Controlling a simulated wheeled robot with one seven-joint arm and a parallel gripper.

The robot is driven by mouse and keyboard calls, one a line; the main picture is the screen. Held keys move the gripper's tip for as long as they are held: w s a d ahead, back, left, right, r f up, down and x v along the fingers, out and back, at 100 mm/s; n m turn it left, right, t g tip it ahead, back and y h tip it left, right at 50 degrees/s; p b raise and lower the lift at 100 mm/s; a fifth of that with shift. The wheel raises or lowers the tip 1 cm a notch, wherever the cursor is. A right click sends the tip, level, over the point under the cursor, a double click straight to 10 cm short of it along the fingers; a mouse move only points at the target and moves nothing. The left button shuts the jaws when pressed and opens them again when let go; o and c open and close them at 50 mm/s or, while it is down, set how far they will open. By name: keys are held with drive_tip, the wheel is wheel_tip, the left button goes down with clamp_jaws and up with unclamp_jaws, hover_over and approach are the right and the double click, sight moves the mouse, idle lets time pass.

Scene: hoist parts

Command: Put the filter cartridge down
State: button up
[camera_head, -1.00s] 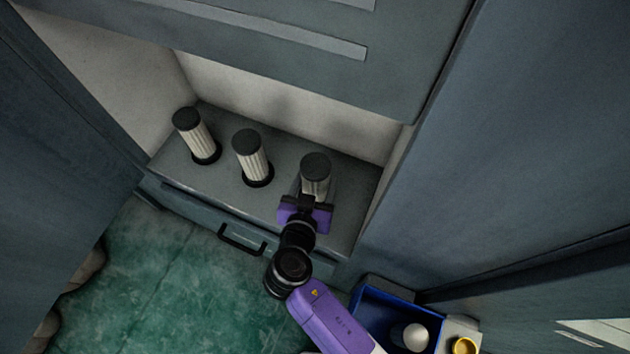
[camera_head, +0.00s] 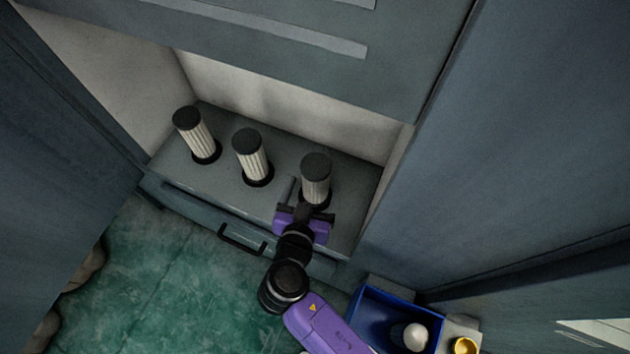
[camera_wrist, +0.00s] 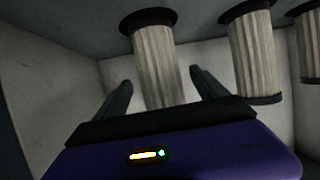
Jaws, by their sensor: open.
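Three filter cartridges with black caps and pleated pale bodies stand upright in a row on the grey shelf (camera_head: 225,185). The right cartridge (camera_head: 316,178) is just beyond my gripper (camera_head: 305,196). My purple gripper is open, with its fingers pointing at this cartridge. In the wrist view the same cartridge (camera_wrist: 156,60) shows between the two spread fingers of my gripper (camera_wrist: 160,85), with a gap on each side. The middle cartridge (camera_head: 250,157) and left cartridge (camera_head: 195,135) stand apart to the left. The right cartridge's base is partly hidden by my gripper.
The shelf sits in a recess between grey cabinet walls, under an overhanging panel (camera_head: 290,50). A drawer handle (camera_head: 241,240) is on its front. At the lower right are a blue bin (camera_head: 372,311) holding a pale rounded item (camera_head: 416,336) and a yellow ring-shaped part (camera_head: 464,346).

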drive_tip(key=v, duration=0.9)
drive_tip(key=shift+s+f, duration=0.1)
